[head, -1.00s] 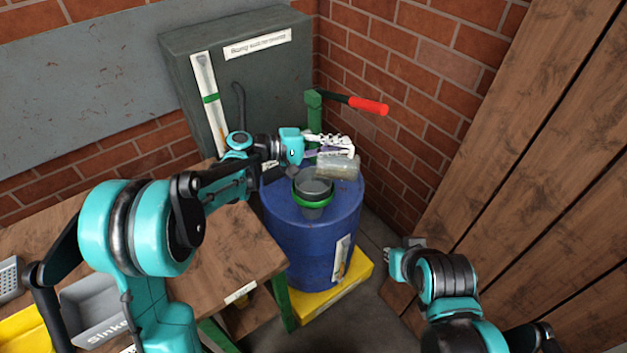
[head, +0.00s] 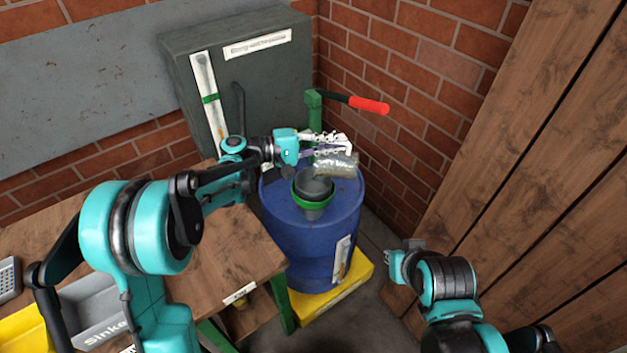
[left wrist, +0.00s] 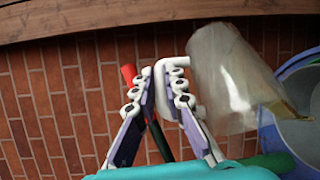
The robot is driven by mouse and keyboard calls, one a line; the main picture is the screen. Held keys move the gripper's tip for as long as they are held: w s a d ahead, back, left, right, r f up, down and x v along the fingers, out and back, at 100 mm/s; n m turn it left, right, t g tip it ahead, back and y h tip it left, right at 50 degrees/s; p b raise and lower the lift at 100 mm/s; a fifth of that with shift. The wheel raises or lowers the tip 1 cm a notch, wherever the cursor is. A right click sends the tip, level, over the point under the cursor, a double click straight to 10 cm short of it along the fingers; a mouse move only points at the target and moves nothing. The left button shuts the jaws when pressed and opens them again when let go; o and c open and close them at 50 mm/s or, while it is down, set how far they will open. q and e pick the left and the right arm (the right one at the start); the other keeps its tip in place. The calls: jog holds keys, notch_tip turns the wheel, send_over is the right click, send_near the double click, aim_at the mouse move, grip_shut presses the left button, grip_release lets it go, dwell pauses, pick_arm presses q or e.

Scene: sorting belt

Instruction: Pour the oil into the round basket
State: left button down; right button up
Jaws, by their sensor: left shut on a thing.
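My left gripper (head: 325,142) is shut on the handle of a clear jug (head: 337,166). It holds the jug tipped on its side above the blue drum. The round basket (head: 312,201), grey inside with a green rim, sits on the drum top, just below and left of the jug. In the left wrist view, the jug (left wrist: 226,75) leans with its lower end toward the round basket (left wrist: 302,138). A little yellowish liquid shows near that end; whether any is falling I cannot tell. My right gripper (head: 401,258) is low at the right, away from the jug; its fingers are unclear.
The blue drum (head: 310,248) stands on a yellow base (head: 337,292). A green post with a red-handled lever (head: 368,105) rises behind it. A wooden bench (head: 215,265) with a grey bin (head: 95,305) is at left. A grey cabinet (head: 270,85) stands behind.

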pick_arm(q)
jog(key=shift+w+a+r+n+h, duration=0.1)
jog(key=shift+a+r+n+h, duration=0.05)
jog(key=shift+a+h, duration=0.3)
jog(key=shift+a+r+n+h, duration=0.15)
jog(key=shift+a+h, duration=0.2)
jog(key=shift+a, duration=0.05)
jog(key=shift+a, duration=0.2)
jog(key=shift+w+a+r+n+t+h, duration=0.15)
jog(key=shift+a+n+t+h, duration=0.2)
jog(key=shift+a+h, duration=0.5)
jog(key=a+n+t+h, duration=0.2)
jog(key=a, duration=0.1)
jog(key=a+n+t+h, duration=0.1)
jog(key=a, duration=0.1)
jog(key=shift+w+a+f+h, duration=0.2)
jog(key=shift+w+f+h, duration=0.15)
jog(key=shift+w, duration=0.05)
dwell(0.4)
jog(key=shift+s+d+r+m+g+y, duration=0.1)
jog(key=shift+d+m+g+y, duration=0.3)
jog(key=shift+d, duration=0.25)
jog(key=shift+s+d+r+m+g+y, duration=0.15)
jog(key=shift+d+m+g+y, duration=0.25)
jog(key=shift+d, duration=0.25)
jog(key=shift+s+d+r+m+g+y, duration=0.1)
jog(key=shift+d+m+g+y, duration=0.2)
jog(key=shift+d+y, duration=0.3)
